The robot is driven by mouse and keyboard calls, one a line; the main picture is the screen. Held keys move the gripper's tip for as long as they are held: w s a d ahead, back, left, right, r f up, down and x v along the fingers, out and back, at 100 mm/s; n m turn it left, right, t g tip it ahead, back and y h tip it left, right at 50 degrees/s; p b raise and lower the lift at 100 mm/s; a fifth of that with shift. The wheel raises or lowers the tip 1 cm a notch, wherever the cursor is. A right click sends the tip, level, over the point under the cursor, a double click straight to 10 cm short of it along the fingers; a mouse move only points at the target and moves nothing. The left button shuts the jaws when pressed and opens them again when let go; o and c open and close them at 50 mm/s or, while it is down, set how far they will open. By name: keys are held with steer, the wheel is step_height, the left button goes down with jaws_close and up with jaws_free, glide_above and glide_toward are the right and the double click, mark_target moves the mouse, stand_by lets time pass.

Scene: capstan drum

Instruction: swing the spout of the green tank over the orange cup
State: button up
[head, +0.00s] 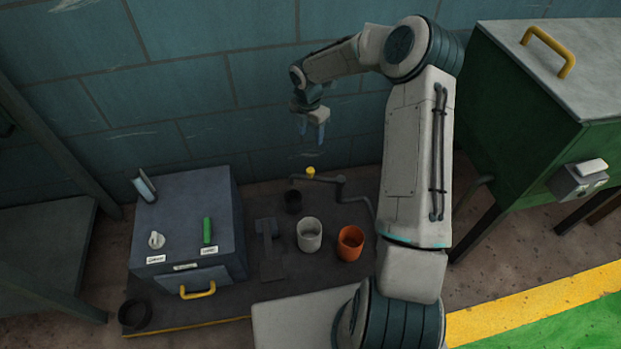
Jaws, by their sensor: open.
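The green tank (520,130) stands on legs at the right. A dark jointed spout (341,187) runs left from behind my arm, and its link to the tank is partly hidden. A yellow knob (310,172) sits near its left end, and the tip appears above or just behind a small black cup (293,202). The orange cup (350,244) stands upright to the right, nearer the camera, away from the spout's tip. My gripper (312,138) is open and empty, fingers pointing down, above and apart from the yellow knob.
A pale grey cup (309,235) stands between the black and orange cups. A grey box (187,222) with a yellow-handled drawer, a green lever and labels is at the left. A black ring (135,313) lies at the front left. The tiled wall is close behind my gripper.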

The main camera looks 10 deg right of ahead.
steer(key=n+b, duration=0.1)
steer(key=b, duration=0.1)
glide_above(310, 170)
step_height(310, 170, down, 6)
steer(key=shift+y, duration=0.3)
step_height(310, 170, down, 13)
steer(key=b, duration=0.4)
steer(key=shift+b, duration=0.3)
jaws_close()
